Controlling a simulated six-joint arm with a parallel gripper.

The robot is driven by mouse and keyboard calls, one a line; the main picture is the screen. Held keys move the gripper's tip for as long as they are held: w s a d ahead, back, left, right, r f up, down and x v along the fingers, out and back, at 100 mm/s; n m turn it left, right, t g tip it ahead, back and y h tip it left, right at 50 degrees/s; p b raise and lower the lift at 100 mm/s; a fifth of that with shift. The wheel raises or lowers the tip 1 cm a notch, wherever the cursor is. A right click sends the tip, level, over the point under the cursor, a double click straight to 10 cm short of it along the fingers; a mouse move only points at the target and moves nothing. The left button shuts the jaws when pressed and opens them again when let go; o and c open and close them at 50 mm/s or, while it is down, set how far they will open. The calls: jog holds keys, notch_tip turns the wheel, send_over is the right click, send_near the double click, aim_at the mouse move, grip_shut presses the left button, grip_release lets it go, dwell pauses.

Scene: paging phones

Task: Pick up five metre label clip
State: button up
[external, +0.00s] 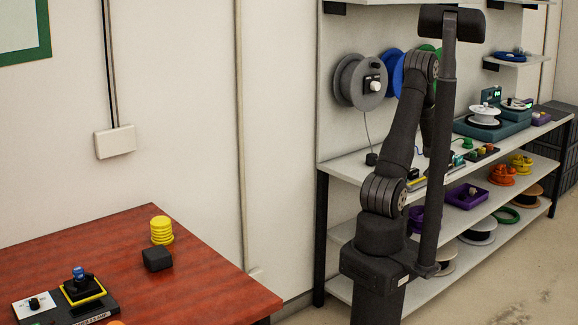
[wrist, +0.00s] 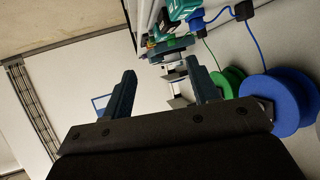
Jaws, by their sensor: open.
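My gripper (wrist: 161,80) shows in the wrist view with its two dark fingers spread apart and nothing held between them. In the external view my arm stands upright before the shelf, and I cannot make out the fingers there. I cannot pick out the five metre label clip for certain in either view. Several small coloured items (external: 484,152) lie on the shelf's upper surface, too small to read. In the wrist view, teal and grey equipment (wrist: 185,12) lies beyond the fingers, apart from them.
A grey spool (external: 350,82) hangs on the wall, with blue and green spools partly behind my arm. The white shelf (external: 345,166) holds scales, a purple tray (external: 467,197) and more spools. A red table (external: 80,245) at left holds a yellow stack (external: 161,231) and black block (external: 157,260).

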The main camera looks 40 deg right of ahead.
jog(key=w+d+r+m+g+y, duration=0.15)
jog(key=w+d+y, duration=0.3)
jog(key=d, duration=0.65)
jog(key=m+g+y, duration=0.2)
jog(key=y, duration=0.1)
send_near(457, 160)
jog(key=x, duration=0.3)
jog(key=w+x, duration=0.1)
jog(key=x, duration=0.4)
jog(key=shift+w+d+f, duration=0.25)
jog(key=shift+w+d, duration=0.1)
jog(key=c, duration=1)
jog(key=shift+r, duration=0.1)
jog(key=shift+c, duration=0.2)
